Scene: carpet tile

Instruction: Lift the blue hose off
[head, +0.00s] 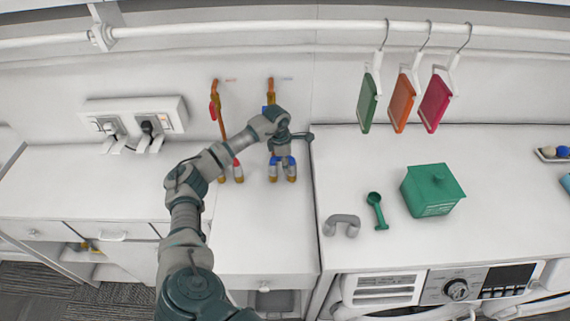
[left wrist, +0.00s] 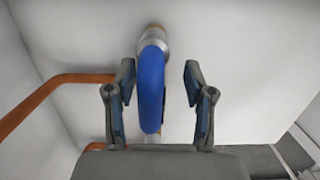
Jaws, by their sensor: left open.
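The blue hose (left wrist: 151,85) stands between my left gripper's two fingers in the left wrist view, with a silver metal collar at its top end. My left gripper (left wrist: 158,100) is open, one finger on each side, with a visible gap to the hose on both sides. In the head view, my left gripper (head: 282,146) is in front of the back wall and covers part of the blue hose. Blue parts with brass-coloured ends (head: 282,162) show just below it. My right gripper is not in view.
A copper pipe with red parts (head: 215,105) is just left of my gripper. Green, orange and pink boards (head: 403,102) hang from a rail. A green box (head: 432,190), green scoop (head: 376,210) and grey arch (head: 342,225) lie on the right counter.

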